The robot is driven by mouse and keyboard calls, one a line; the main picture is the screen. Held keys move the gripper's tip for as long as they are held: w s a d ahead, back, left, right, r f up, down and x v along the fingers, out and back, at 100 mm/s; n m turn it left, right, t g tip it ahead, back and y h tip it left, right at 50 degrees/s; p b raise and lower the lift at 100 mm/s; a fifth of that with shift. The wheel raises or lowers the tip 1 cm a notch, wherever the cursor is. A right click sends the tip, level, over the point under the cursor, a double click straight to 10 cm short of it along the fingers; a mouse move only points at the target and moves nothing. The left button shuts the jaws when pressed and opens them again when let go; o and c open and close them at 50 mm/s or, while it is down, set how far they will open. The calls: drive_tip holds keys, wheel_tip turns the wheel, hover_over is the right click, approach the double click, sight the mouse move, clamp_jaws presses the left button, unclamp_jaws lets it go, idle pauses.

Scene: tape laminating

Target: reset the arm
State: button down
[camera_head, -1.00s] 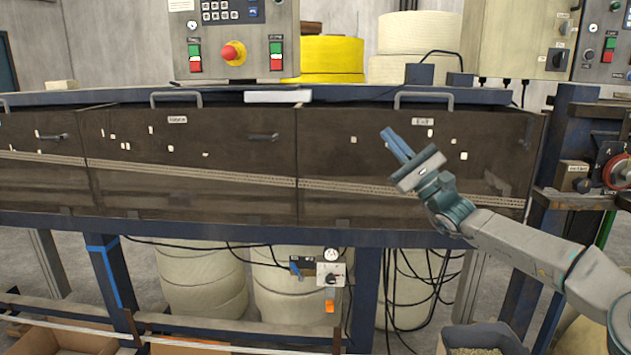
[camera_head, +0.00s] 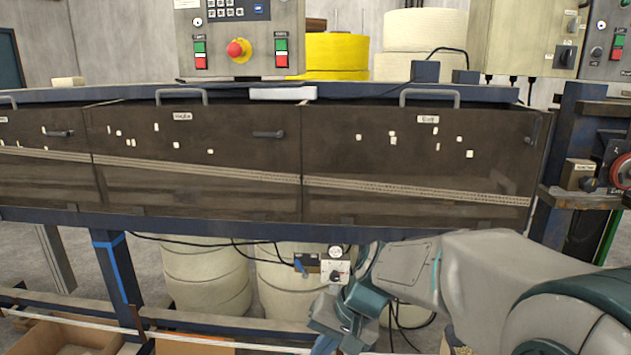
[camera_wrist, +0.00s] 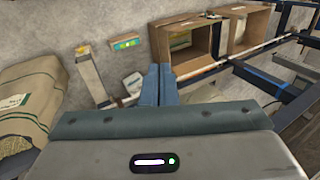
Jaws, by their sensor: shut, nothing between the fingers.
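My gripper shows in the wrist view (camera_wrist: 158,85) with its two blue fingers together and nothing between them. It points down toward the floor, with cardboard boxes beyond the fingertips. In the head view my arm is folded low at the bottom right, in front of the machine's lower frame. The wrist part shows near the bottom edge there, and the fingertips are cut off or hidden.
The laminating machine's dark panelled front (camera_head: 400,160) spans the head view. A small control box (camera_head: 336,272) hangs below it, close to my wrist. Open cardboard boxes (camera_wrist: 188,45) stand on the floor. A filled sack (camera_wrist: 32,100) is at the left of the wrist view.

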drive_tip(key=s+d+r+n+t+h, duration=0.1)
drive_tip(key=s+d+h, duration=0.4)
drive_tip(key=s+d, duration=0.7)
drive_tip(key=shift+s+d+n+t, duration=0.25)
drive_tip(key=shift+d+t, duration=0.25)
drive_tip(key=shift+d, duration=0.4)
